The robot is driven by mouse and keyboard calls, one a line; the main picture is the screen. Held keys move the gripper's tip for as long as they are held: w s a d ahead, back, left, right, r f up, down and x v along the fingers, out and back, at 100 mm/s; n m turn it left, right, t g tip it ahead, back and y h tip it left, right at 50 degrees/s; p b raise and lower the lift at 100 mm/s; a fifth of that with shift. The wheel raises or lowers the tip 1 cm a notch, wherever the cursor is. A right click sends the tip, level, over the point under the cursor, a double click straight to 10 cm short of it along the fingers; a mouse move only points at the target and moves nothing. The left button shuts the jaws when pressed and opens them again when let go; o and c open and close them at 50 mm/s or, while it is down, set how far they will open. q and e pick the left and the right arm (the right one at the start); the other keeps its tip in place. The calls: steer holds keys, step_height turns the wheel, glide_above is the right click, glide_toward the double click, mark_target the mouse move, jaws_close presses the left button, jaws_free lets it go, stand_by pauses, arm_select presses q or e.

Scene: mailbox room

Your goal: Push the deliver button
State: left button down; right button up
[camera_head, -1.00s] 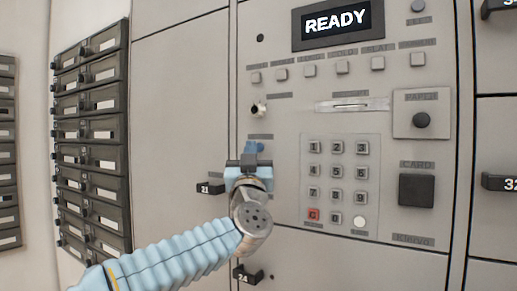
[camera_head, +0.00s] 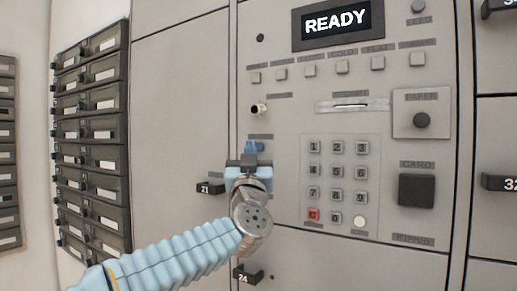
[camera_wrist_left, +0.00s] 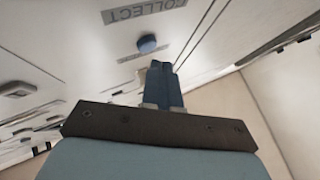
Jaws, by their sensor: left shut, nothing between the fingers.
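My left gripper (camera_head: 251,148) is shut and empty, with its blue fingertips close to the grey machine panel (camera_head: 285,215). In the left wrist view the closed fingers (camera_wrist_left: 162,70) point toward a round blue button (camera_wrist_left: 147,43) beside a label reading COLLECT (camera_wrist_left: 146,13). A small gap shows between fingertips and button in that picture; I cannot tell whether they touch. In the head view the gripper mostly hides this button. No label reading DELIVER is legible, so I cannot tell which button it is. My right gripper is not in view.
A READY display (camera_head: 337,20) is at the top. Below it are a row of square buttons (camera_head: 342,67), a slot (camera_head: 350,106) and a number keypad (camera_head: 337,170) with a red key. A dark square block (camera_head: 416,190) and a knob (camera_head: 421,120) are at right. Black handles (camera_head: 210,188) stick out.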

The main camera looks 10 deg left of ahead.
arm_select(q)
steer(key=shift+w, duration=0.1)
steer(key=shift+w+d+p, duration=0.15)
steer(key=shift+w+p, duration=0.15)
steer(key=shift+p, duration=0.05)
steer(key=shift+w+d, duration=0.15)
steer(key=shift+w, duration=0.2)
stand_by(0.6)
steer(key=shift+s, duration=0.1)
steer(key=shift+s+a, duration=0.3)
steer(key=shift+s, duration=0.35)
steer(key=shift+s+b, duration=0.1)
steer(key=shift+b, duration=0.2)
steer(key=shift+s+a+b, duration=0.3)
steer(key=shift+s+b, duration=0.05)
steer(key=shift+s, duration=0.4)
steer(key=shift+s+a+b, duration=0.25)
steer(key=shift+s+b, duration=0.15)
steer(key=shift+s, duration=0.4)
steer(key=shift+s+a+b, duration=0.3)
steer(key=shift+s+b, duration=0.05)
steer(key=shift+s, duration=0.4)
